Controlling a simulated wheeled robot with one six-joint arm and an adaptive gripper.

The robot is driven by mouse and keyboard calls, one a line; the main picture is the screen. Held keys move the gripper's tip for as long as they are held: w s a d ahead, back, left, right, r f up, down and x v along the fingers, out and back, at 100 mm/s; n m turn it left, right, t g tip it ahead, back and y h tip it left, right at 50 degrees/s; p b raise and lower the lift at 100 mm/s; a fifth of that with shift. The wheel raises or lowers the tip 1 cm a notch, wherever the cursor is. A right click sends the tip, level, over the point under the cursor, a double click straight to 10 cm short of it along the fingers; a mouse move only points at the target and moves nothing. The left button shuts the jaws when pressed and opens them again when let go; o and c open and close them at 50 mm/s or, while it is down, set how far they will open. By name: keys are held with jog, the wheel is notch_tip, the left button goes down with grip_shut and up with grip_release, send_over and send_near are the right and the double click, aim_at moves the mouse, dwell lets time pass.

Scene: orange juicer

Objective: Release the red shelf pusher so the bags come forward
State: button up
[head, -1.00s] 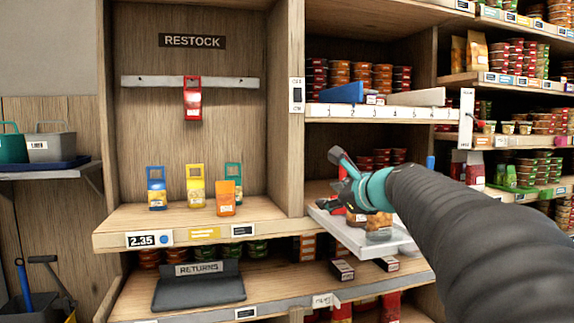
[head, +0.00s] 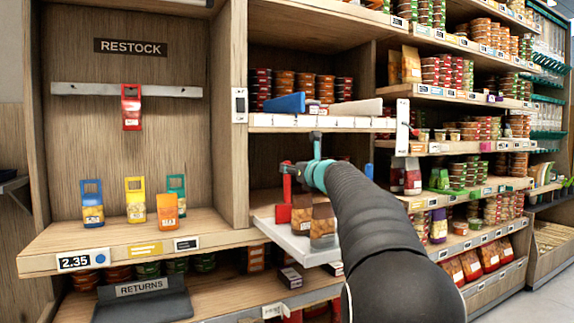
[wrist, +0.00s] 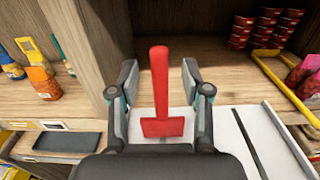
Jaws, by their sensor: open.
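The red shelf pusher has an upright handle (wrist: 160,80) and a flat plate (wrist: 163,127). In the head view its red plate (head: 283,214) stands at the left of the grey-white shelf tray (head: 300,248), beside the brown bags (head: 322,226), which stand upright on the tray. My gripper (head: 302,172) is at the pusher's upper part. In the wrist view my gripper (wrist: 159,88) is open, with one finger on each side of the handle and visible gaps between. The bags do not show clearly in the wrist view.
A numbered white shelf edge (head: 325,122) with a blue wedge (head: 285,103) is above my gripper. A wooden divider (head: 233,190) stands to the left. A dark returns tray (head: 140,305) lies below left. A yellow frame (wrist: 285,85) is at the right in the wrist view.

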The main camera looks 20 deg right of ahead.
jog(key=w+p, duration=0.1)
jog(key=w, duration=0.3)
jog(key=shift+w+a, duration=0.1)
jog(key=shift+w, duration=0.05)
grip_shut()
